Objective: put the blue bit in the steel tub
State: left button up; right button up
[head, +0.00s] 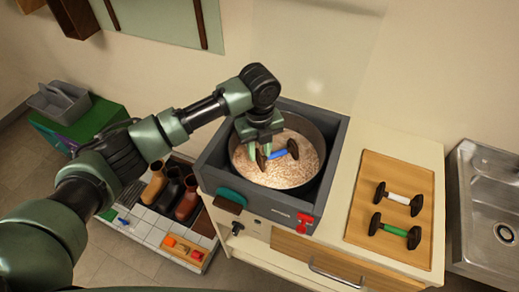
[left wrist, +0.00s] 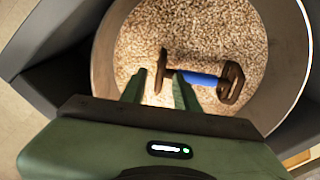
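The blue bit (head: 278,155) has a blue bar between two dark brown end pieces. It lies on the pale grain inside the round steel tub (head: 318,143), and it also shows in the left wrist view (left wrist: 203,79). My left gripper (head: 257,150) points down into the tub at the bit's left end. In the left wrist view its two green fingers (left wrist: 158,85) are apart, with the left brown end piece showing between and beyond their tips. The right finger overlaps part of the bar. I cannot tell whether the fingers touch the bit. My right gripper is not in view.
The tub sits in a dark grey housing (head: 214,160) with a red tap (head: 303,222). On the right, a wooden board (head: 385,255) holds a white bit (head: 398,198) and a green bit (head: 395,231). A steel sink (head: 490,200) is beyond. Boots (head: 170,192) stand low at left.

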pick_arm(q)
notch_tip(320, 180, up, 12)
jog(key=b, duration=0.3)
jog(key=shift+r, duration=0.2)
dwell(1.1)
